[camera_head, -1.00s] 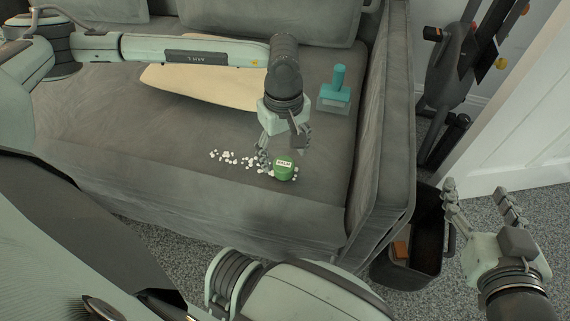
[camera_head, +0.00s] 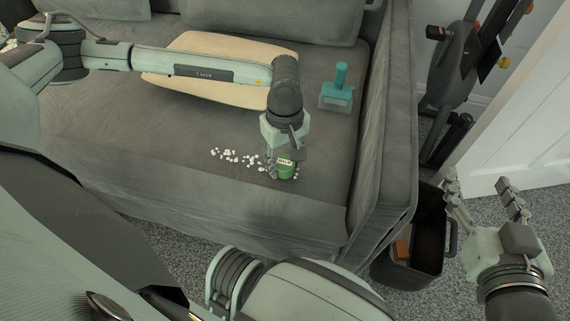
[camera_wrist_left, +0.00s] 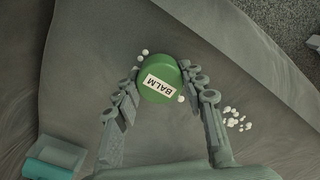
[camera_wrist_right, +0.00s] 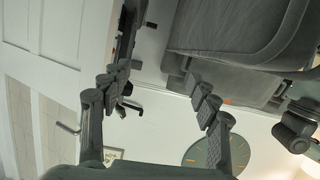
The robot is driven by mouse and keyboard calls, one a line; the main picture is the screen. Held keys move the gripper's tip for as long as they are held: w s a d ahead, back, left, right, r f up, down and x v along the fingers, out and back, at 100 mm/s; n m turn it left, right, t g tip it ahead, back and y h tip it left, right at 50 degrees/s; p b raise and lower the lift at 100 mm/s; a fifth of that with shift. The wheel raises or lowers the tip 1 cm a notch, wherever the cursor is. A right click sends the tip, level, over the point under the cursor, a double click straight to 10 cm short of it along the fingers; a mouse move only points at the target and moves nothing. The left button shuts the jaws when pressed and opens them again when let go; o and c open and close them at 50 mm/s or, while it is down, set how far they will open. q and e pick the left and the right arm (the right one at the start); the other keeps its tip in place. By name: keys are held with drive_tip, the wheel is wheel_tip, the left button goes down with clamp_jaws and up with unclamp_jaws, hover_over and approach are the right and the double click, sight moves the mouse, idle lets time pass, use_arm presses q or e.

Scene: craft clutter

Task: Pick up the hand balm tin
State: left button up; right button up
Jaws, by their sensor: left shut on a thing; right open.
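The hand balm tin (camera_head: 287,171) is a small round green tin with a white BALM label. It is at the front of the grey sofa seat. My left gripper (camera_head: 279,168) has come down over it from behind and is shut on it. In the left wrist view the tin (camera_wrist_left: 159,80) sits between the two fingertips of my left gripper (camera_wrist_left: 160,84), label facing the camera. I cannot tell whether the tin still touches the seat. My right gripper (camera_head: 485,186) is open and empty, right of the sofa; it also shows empty in the right wrist view (camera_wrist_right: 158,80).
White bits (camera_head: 232,156) lie scattered left of the tin. A teal stamp-like block (camera_head: 336,97) stands behind, near the sofa arm (camera_head: 385,130). A beige cushion (camera_head: 215,65) lies under my left arm. A dark bin (camera_head: 421,258) stands on the carpet by the sofa.

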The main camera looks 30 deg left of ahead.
sight(284, 162)
use_arm(q)
drive_tip(key=shift+r, duration=0.45)
wheel_tip(284, 162, up, 4)
drive_tip(key=shift+a+f, duration=0.1)
drive_tip(key=shift+f, duration=0.1)
drive_tip(key=shift+s+a+r+p, duration=0.1)
drive_tip(key=shift+s+a+r, duration=1)
drive_tip(key=shift+s+a, duration=0.3)
drive_tip(key=shift+s+a+r+p, duration=0.15)
drive_tip(key=shift+s+a+r, duration=0.95)
drive_tip(key=shift+s, duration=0.35)
drive_tip(key=shift+s+a+r+p, duration=0.1)
drive_tip(key=shift+s+a+r, duration=0.95)
drive_tip(key=shift+s+a, duration=0.35)
use_arm(e)
drive_tip(key=shift+s+d+f+g+h, duration=0.3)
drive_tip(key=shift+d+f, duration=0.2)
drive_tip(key=shift+f, duration=0.2)
drive_tip(key=shift+s+d+f+g+h, duration=0.1)
drive_tip(key=shift+d+f+g+h, duration=0.1)
drive_tip(key=shift+d+f+g, duration=0.4)
use_arm(q)
drive_tip(key=shift+d, duration=0.1)
use_arm(e)
drive_tip(key=shift+a+f, duration=0.1)
